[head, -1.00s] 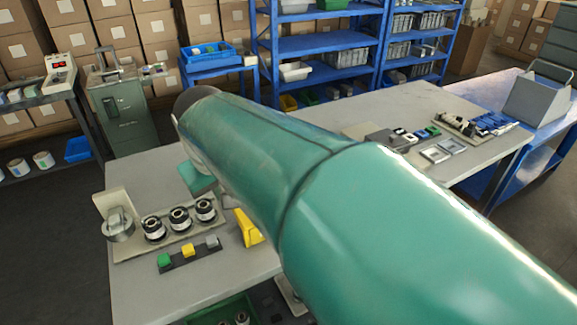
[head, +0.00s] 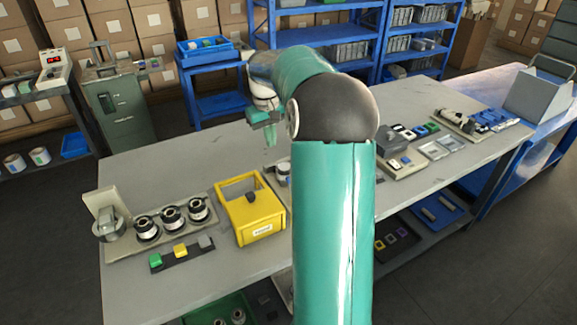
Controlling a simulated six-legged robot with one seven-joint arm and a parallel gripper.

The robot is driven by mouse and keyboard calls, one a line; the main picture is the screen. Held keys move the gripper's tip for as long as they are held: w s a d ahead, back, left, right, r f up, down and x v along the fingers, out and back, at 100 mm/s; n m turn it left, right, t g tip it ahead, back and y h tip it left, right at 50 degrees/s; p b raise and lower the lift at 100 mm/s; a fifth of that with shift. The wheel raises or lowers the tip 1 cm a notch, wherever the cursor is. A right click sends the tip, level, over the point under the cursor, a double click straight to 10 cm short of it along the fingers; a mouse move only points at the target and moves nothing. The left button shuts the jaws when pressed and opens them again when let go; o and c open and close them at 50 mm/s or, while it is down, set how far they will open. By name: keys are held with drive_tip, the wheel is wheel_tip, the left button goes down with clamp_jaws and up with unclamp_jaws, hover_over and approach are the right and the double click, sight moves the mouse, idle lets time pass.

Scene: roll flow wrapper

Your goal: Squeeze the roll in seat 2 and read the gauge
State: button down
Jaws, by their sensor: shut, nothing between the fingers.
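Three dark rolls with pale bands stand in a row on a beige plate (head: 122,250): a left roll (head: 146,229), a middle roll (head: 172,218) and a right roll (head: 198,209). No seat numbers are legible, so I cannot tell for certain which is seat 2. A round metal part (head: 108,229) sits at the plate's left end by an upright panel; I cannot tell whether it is a gauge. My gripper (head: 270,140) is shut and empty, pointing down above the table's far part, behind and right of the rolls, well apart from them.
A dark strip (head: 181,256) with green, yellow and grey blocks lies in front. A device with a red display (head: 54,68) stands on the left shelf. The table's back left (head: 170,165) is clear.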

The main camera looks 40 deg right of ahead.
drive_tip(key=d+f, duration=0.3)
drive_tip(key=d, duration=0.3)
drive_tip(key=shift+s+f+y, duration=0.15)
drive_tip(key=shift+y, duration=0.25)
drive_tip(key=shift+f, duration=0.1)
drive_tip(key=f, duration=1)
drive_tip(key=shift+s+a+f, duration=0.1)
drive_tip(key=shift+s+a, duration=0.05)
drive_tip(key=shift+s, duration=0.05)
drive_tip(key=s, duration=0.1)
drive_tip(key=s+r, duration=0.1)
drive_tip(key=s+a, duration=0.1)
drive_tip(key=shift+s+r, duration=0.25)
drive_tip(key=shift+r, duration=0.15)
drive_tip(key=shift+s+r, duration=0.15)
